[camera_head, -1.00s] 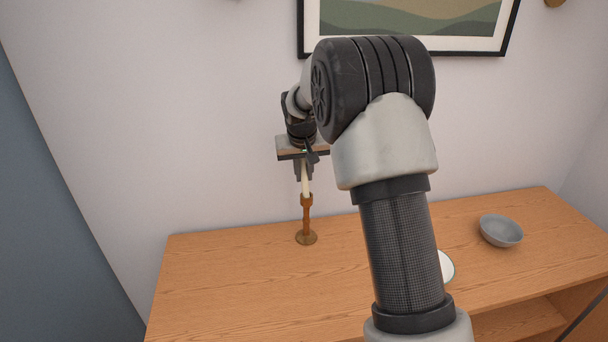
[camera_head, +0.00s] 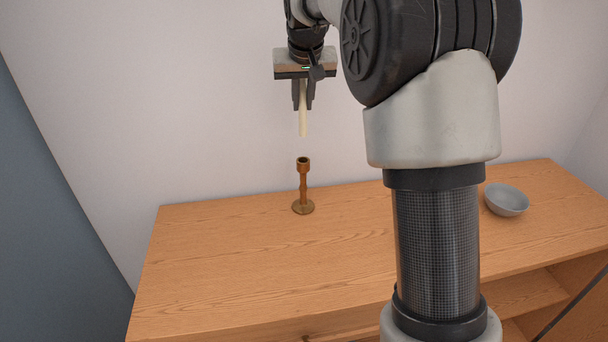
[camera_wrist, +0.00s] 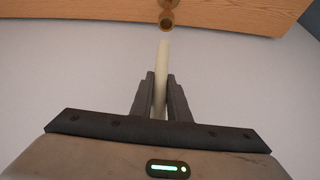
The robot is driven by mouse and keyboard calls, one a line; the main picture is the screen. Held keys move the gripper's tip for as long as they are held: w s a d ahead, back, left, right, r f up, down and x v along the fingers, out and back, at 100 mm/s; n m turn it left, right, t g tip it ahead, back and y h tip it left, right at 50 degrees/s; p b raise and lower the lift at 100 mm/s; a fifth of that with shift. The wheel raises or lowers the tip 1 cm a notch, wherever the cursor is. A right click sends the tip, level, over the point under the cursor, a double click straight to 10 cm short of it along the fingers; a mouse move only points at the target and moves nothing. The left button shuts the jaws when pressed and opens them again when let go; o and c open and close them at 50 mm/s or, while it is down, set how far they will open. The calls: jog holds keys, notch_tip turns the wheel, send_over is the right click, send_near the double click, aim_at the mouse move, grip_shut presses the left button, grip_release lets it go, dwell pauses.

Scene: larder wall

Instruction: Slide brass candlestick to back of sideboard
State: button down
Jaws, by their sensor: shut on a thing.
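The brass candlestick (camera_head: 304,190) stands upright near the back edge of the wooden sideboard (camera_head: 230,265), left of its middle. Its socket at the top is empty. My gripper (camera_head: 303,105) is above it, shut on a pale candle (camera_head: 303,124) that hangs down clear of the socket, with a gap between. In the wrist view my gripper (camera_wrist: 160,90) holds the candle (camera_wrist: 161,65) between both fingers, and the candlestick (camera_wrist: 167,18) shows beyond the candle's tip. The candle's upper end is hidden between the fingers.
A grey bowl (camera_head: 506,200) stands on the sideboard's right part. The white wall (camera_head: 200,120) rises close behind the candlestick. The sideboard top left of and in front of the candlestick is clear. My arm hides part of the top.

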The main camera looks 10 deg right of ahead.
aim_at(303, 133)
jog(key=shift+s+f, duration=0.15)
jog(key=shift+f, duration=0.1)
jog(key=shift+f+b, duration=0.4)
notch_tip(303, 133, down, 9)
jog(key=shift+r+b, duration=0.2)
jog(key=shift+b, duration=0.1)
jog(key=shift+f, duration=0.15)
jog(key=c, duration=1.7)
grip_release()
